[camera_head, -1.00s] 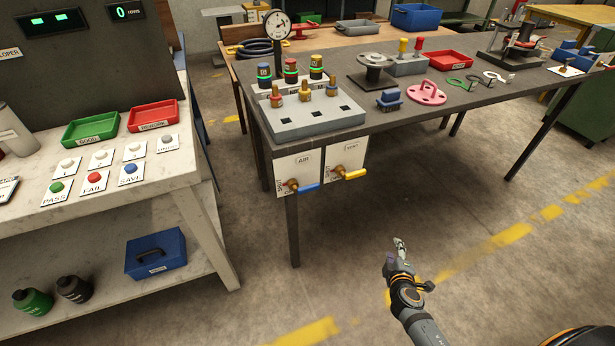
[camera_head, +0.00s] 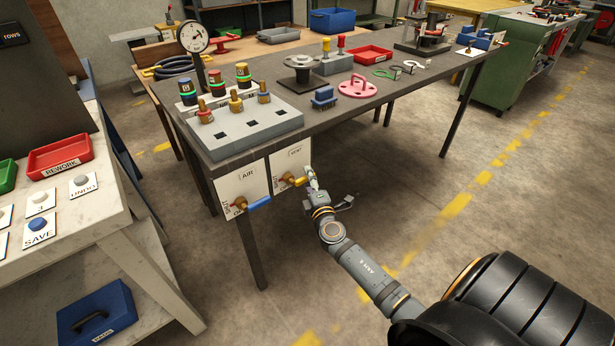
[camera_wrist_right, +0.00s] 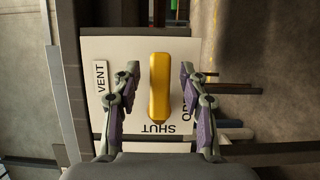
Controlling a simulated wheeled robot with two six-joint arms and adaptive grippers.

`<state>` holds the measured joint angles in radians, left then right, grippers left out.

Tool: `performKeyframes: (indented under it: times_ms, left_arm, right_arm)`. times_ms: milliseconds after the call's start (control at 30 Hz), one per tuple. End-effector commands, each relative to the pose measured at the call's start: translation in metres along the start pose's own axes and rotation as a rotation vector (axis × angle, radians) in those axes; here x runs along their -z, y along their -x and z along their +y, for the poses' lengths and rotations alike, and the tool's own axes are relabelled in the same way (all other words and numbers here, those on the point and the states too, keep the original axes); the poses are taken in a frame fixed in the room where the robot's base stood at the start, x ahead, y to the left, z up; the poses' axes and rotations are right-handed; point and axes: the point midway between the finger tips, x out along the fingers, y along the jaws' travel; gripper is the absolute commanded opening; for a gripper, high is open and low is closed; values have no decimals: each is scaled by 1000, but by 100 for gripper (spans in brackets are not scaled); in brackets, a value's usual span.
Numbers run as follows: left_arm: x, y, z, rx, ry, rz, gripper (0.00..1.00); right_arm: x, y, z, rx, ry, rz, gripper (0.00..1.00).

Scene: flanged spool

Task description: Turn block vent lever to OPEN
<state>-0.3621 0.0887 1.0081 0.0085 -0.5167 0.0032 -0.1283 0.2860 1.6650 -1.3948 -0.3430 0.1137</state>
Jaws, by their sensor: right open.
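The vent lever is a yellow handle (camera_wrist_right: 160,90) on the white VENT panel (camera_wrist_right: 98,120), which hangs under the front edge of the dark table. In the head view the lever (camera_head: 299,181) shows beside its brass valve, partly hidden by my right gripper (camera_head: 312,182). In the right wrist view the open fingers of my right gripper (camera_wrist_right: 160,72) stand on either side of the lever, with a gap at each side. The SHUT mark is below the lever, and the partly covered OPEN mark is at the right. My left gripper is not in view.
The AIR panel (camera_head: 236,190) with its blue lever (camera_head: 259,203) is just left of the VENT panel. A grey block with brass fittings (camera_head: 240,131) sits on the table (camera_head: 345,115) above. A table leg (camera_head: 250,250) stands below the panels. The floor at right is clear.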

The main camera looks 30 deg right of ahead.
Motion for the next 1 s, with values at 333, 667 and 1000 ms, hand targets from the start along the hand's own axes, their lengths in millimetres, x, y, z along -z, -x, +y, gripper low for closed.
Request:
performKeyframes:
  times_ms: [333, 667, 1000]
  left_arm:
    - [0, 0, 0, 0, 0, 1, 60]
    - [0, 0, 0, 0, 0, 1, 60]
    - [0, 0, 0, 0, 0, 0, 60]
  right_arm:
    - [0, -12, 0, 1, -1, 1, 43]
    - [0, -12, 0, 1, -1, 0, 7]
    - [0, -12, -1, 1, -1, 0, 0]
